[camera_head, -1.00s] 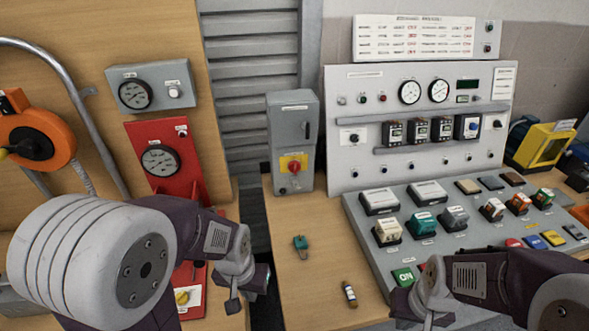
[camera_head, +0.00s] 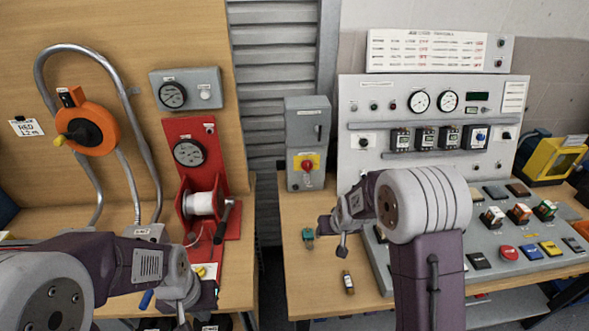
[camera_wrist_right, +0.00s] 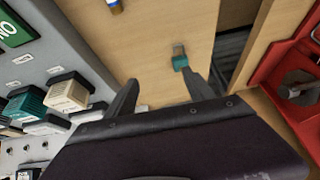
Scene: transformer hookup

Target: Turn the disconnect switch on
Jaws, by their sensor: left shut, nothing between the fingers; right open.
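The disconnect switch (camera_head: 307,166) is a red rotary knob on a yellow plate, low on a grey upright box (camera_head: 308,122) at the back of the table. Its exact setting is too small to read. My right gripper (camera_head: 333,232) is in front of and below the box in the head view, apart from the knob. In the right wrist view its two fingers (camera_wrist_right: 163,95) are spread with nothing between them. My left gripper (camera_head: 190,300) is at the lower left, shut and empty, away from the switch. The switch does not show in the wrist view.
A green-topped small item (camera_head: 308,235) and a small bottle (camera_head: 348,282) lie on the wooden table. The sloped button panel (camera_head: 505,262) is to the right, partly behind my right arm. A red stand with a spool (camera_head: 204,203) is left, across a gap.

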